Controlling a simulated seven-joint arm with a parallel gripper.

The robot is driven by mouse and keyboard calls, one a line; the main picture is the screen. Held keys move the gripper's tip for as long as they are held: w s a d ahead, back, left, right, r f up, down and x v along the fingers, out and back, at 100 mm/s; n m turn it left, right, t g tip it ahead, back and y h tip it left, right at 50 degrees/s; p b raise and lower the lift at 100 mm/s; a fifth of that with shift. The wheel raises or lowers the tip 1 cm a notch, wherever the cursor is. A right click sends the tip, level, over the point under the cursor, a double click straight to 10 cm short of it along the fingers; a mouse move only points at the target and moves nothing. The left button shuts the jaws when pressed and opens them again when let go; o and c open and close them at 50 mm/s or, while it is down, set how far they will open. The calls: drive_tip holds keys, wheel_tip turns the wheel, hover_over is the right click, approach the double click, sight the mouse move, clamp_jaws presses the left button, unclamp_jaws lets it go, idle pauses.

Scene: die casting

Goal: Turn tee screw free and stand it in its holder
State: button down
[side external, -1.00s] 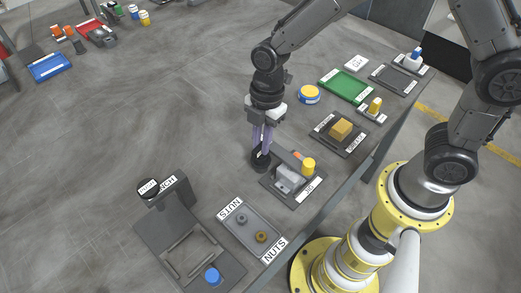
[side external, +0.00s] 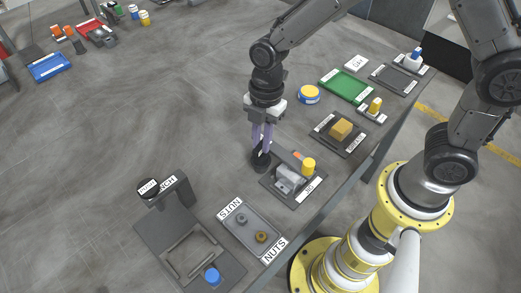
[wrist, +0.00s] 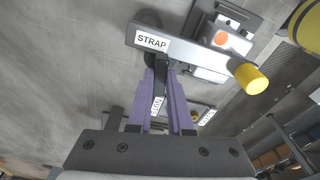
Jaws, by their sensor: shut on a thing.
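My gripper (side external: 262,147) points down at the left end of the jig (side external: 308,197). Its purple fingers (wrist: 160,88) are shut on a narrow dark part, which I take to be the tee screw (wrist: 161,73). The fingers hide much of it, and I cannot tell whether its thread is still engaged. It stands beside the grey bar labelled STRAP (wrist: 190,50), over a dark round base (side external: 260,165). I cannot make out the screw's holder.
A nuts tray (side external: 251,232) and a punch fixture (side external: 190,246) with a blue knob lie at the front left. Behind the jig are a tray with a tan block (side external: 340,129), a yellow-topped round tin (side external: 309,94) and a green tray (side external: 346,84).

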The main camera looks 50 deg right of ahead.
sight(260, 145)
drive_tip(key=shift+w+r, duration=0.1)
drive_tip(key=shift+r, duration=0.4)
drive_tip(key=shift+r, duration=1.3)
drive_tip(key=shift+r, duration=0.2)
drive_tip(key=r, duration=0.4)
drive_tip(key=shift+w+d+r, duration=0.1)
drive_tip(key=shift+d+r, duration=0.15)
drive_tip(key=shift+r, duration=0.1)
drive_tip(key=w+d+f, duration=0.3)
drive_tip(key=w+d, duration=0.7)
drive_tip(key=d, duration=0.5)
drive_tip(key=shift+f, duration=0.2)
drive_tip(key=shift+s+f+m, duration=0.1)
drive_tip(key=shift+f+m, duration=0.5)
drive_tip(key=shift+f, duration=0.85)
drive_tip(key=shift+f+m, duration=0.6)
drive_tip(key=shift+f, duration=0.85)
